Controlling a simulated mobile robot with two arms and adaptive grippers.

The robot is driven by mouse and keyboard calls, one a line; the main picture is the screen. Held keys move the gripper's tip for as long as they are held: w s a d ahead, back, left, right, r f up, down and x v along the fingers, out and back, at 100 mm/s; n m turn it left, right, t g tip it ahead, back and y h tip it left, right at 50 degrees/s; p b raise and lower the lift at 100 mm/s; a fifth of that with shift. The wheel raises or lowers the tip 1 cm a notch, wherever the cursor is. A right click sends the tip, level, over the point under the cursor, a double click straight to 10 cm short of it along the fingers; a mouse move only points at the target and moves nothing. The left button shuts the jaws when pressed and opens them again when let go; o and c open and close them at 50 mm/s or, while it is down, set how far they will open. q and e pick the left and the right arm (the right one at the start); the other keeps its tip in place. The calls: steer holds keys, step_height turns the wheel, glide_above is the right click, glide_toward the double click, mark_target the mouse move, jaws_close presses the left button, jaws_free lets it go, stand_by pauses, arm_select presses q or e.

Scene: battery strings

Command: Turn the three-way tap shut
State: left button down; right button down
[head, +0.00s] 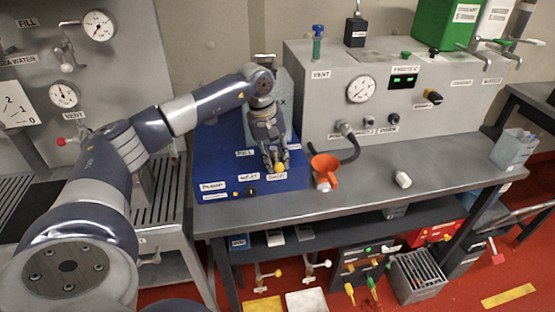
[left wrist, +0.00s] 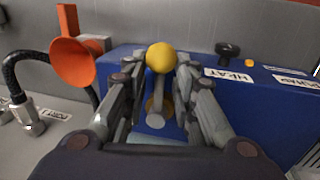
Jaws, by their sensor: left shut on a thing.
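The three-way tap's lever, with a yellow ball knob (head: 279,168), is on the blue unit (head: 220,140). The ball also shows in the left wrist view (left wrist: 161,57), with its grey stem and a brass-coloured round base below. My left gripper (head: 274,163) reaches down from above and is shut on the lever, its fingers on both sides of the stem. The ball points to the front edge, by a label that seems to read SHUT (head: 277,176). A FILL label (head: 245,153) lies to the left. The gripper hides much of the tap body. My right gripper is not in view.
An orange funnel (head: 325,169) stands close to the right of the blue unit, with a black hose (head: 350,148) behind it. A black knob (head: 252,190) is on the unit's front. A white cylinder (head: 403,179) lies on the otherwise clear bench (head: 450,160).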

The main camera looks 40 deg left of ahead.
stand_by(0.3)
arm_select(q)
steer(key=c, duration=1.3)
jaws_free()
steer(key=shift+r, duration=0.1)
step_height(320, 180, up, 12)
steer(key=s+a, duration=0.1)
steer(key=shift+s+a+f, duration=0.2)
steer(key=shift+s+a, duration=0.05)
steer(key=shift+s, duration=0.15)
